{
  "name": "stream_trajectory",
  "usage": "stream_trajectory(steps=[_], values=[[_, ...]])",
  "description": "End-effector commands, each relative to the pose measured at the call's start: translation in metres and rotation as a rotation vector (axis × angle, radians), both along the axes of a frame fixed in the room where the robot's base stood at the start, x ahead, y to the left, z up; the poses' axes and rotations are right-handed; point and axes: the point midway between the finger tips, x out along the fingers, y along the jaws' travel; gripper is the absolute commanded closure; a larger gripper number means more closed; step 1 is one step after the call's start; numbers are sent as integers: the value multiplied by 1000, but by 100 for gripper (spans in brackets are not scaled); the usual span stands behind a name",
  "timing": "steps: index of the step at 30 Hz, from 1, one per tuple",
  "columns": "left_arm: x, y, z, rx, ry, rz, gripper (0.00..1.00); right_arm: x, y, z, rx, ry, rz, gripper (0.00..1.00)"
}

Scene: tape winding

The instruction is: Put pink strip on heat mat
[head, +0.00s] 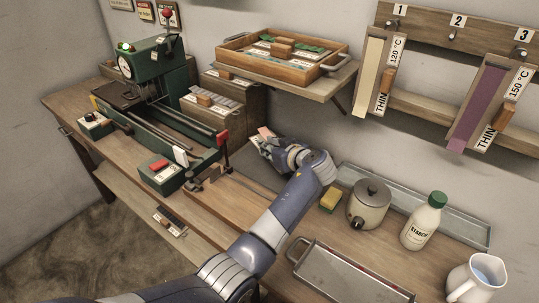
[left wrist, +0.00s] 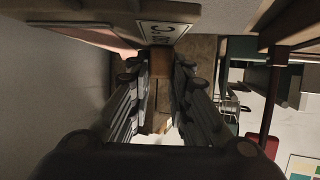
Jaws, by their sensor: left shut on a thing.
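My left gripper (head: 262,143) is at mid-table, beside the green machine and below the shelf. In the left wrist view, its fingers (left wrist: 158,100) are shut on a brown wooden handle (left wrist: 160,62). The handle belongs to the pink strip, a flat board with a "°C" label (left wrist: 165,32) and a pinkish face (left wrist: 108,38). In the head view only a small pinkish end of the strip (head: 265,132) shows past the gripper; the rest is hidden. A dark grey flat area (head: 246,172) on the table below the gripper looks like the heat mat, partly covered by my arm. My right gripper is out of view.
The green machine (head: 160,120) stands left, with a red-topped post (head: 224,145) near the gripper. A wooden tray (head: 283,55) sits on the shelf. A yellow sponge (head: 330,200), pot (head: 370,204) and starch bottle (head: 424,221) stand right. Cream (head: 372,75) and purple (head: 477,105) strips hang at 1 and 3.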

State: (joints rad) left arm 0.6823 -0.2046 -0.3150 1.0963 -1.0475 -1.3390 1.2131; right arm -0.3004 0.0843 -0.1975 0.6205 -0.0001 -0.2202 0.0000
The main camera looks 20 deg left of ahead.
Motion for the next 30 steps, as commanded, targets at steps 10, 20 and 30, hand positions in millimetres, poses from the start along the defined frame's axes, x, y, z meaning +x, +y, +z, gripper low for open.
stream_trajectory(steps=[10, 20, 30], values=[[0, 0, -30, 1, 0, -1, 100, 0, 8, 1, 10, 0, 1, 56], [0, 0, -32, 1, 2, -1, 62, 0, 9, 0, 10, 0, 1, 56], [0, 0, -31, 1, 2, -1, 62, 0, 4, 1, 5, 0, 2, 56]])
